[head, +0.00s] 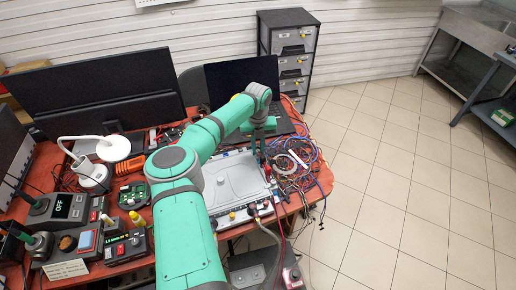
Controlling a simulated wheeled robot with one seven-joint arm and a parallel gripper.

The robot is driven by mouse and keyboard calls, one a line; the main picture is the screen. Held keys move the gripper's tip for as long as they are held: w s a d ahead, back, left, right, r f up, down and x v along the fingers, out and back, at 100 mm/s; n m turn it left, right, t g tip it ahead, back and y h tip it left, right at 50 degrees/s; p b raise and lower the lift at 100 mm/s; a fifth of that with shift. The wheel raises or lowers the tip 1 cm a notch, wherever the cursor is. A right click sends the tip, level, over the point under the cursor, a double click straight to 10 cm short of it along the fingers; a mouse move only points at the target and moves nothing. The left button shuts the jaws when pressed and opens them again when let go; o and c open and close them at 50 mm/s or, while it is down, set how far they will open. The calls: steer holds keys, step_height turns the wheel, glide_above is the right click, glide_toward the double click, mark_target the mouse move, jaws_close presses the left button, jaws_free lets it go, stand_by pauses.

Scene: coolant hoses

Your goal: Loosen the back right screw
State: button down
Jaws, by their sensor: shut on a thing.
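A light grey, flat plate (232,182) with rounded corners lies on the red-topped table. My teal and grey arm reaches across it from the front. My gripper (262,152) points down at the plate's back right corner. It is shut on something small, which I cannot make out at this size. The back right screw is not distinguishable, as the gripper covers that corner. A small red part (267,171) shows just below the gripper, at the plate's right edge. Yellow and dark fittings (252,209) sit along the plate's front edge.
Tangled cables (294,162) lie close to the plate's right side. An open laptop (243,84) stands behind the gripper. A large monitor (100,90), a white lamp (92,172) and several instruments crowd the left. The tiled floor (400,190) at right is clear.

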mark_target(258, 151)
steer(key=c, duration=1.7)
jaws_free()
step_height(258, 151, up, 11)
steer(key=shift+f, duration=0.1)
